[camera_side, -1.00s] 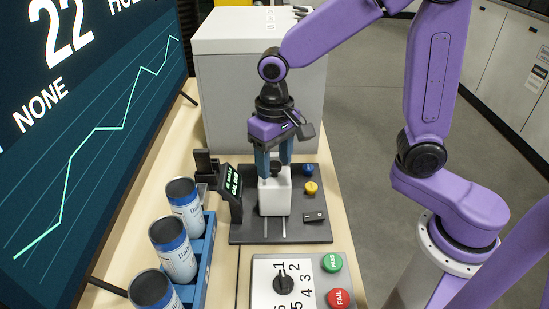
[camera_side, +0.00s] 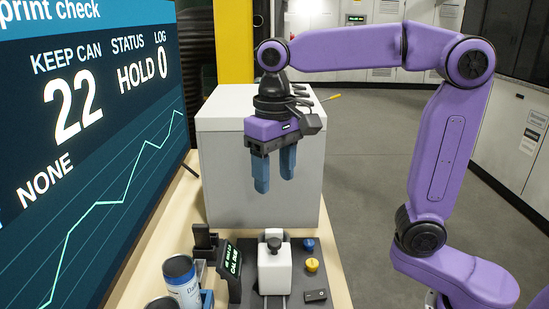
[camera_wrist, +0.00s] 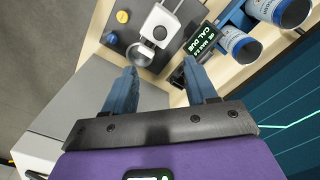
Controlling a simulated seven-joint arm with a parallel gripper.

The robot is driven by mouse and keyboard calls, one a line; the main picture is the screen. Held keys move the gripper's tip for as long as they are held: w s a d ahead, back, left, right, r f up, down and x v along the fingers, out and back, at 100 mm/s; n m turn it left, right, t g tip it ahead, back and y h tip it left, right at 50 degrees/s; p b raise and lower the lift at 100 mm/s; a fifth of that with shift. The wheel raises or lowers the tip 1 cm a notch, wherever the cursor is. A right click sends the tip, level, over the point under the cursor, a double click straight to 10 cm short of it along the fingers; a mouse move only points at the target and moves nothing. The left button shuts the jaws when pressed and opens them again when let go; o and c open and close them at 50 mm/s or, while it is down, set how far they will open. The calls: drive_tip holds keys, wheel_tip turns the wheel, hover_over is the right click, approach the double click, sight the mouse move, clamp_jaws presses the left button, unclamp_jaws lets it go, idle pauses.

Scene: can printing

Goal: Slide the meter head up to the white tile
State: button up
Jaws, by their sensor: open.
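The meter head (camera_side: 274,272), a white block with a black knob on top, sits on two rails on a dark base plate (camera_side: 243,302). It also shows at the top of the wrist view (camera_wrist: 160,24). My gripper (camera_side: 275,185) is open and empty, fingers down, well above the meter head and apart from it. Its blue fingers also show in the wrist view (camera_wrist: 162,85). A round pale disc with a shiny rim (camera_wrist: 140,53) lies at one end of the meter head in the wrist view. I cannot tell whether this is the white tile.
A small CAL DUE display (camera_side: 233,262) stands left of the meter head. Blue (camera_side: 308,244) and yellow (camera_side: 312,265) knobs are on its right. Labelled cans (camera_side: 181,280) stand at the front left beside a large screen (camera_side: 90,130). A grey cabinet (camera_side: 262,170) stands behind.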

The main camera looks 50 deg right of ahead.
drive_tip(key=shift+r, duration=1.3)
drive_tip(key=s+d+f+n, duration=0.4)
drive_tip(key=s+f+n, duration=0.2)
drive_tip(key=s+f, duration=0.2)
drive_tip(key=s+d+f+n, duration=0.5)
drive_tip(key=s+f, duration=0.3)
drive_tip(key=s, duration=0.3)
drive_tip(key=shift+s+d+f+n, duration=0.15)
drive_tip(key=shift+s+d+n, duration=0.15)
drive_tip(key=shift+n, duration=0.5)
idle(0.8)
